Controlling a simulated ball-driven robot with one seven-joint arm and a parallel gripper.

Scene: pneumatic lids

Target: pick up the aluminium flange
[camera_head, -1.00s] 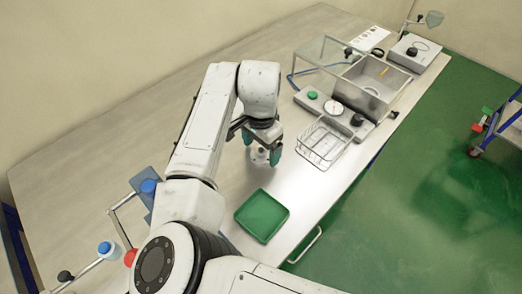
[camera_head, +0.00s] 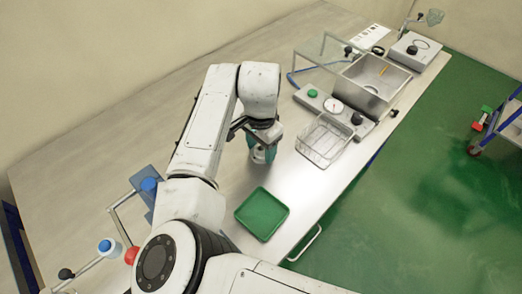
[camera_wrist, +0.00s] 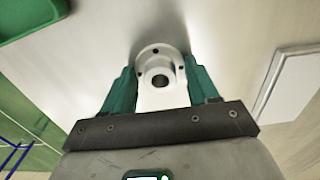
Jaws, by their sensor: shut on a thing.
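The aluminium flange (camera_wrist: 160,72) is a pale metal disc with small bolt holes and a raised hub with a central bore. In the wrist view it sits between the two green fingers of my gripper (camera_wrist: 160,90), which are shut on it. In the head view my gripper (camera_head: 263,150) points down at the table, with the fingers close together. The flange is mostly hidden there by the fingers. I cannot tell whether it still touches the table.
A green tray (camera_head: 262,215) lies in front of my gripper. A wire basket (camera_head: 324,140) stands to the right, beside a grey panel with a gauge (camera_head: 333,105). An open metal box (camera_head: 375,82) stands behind.

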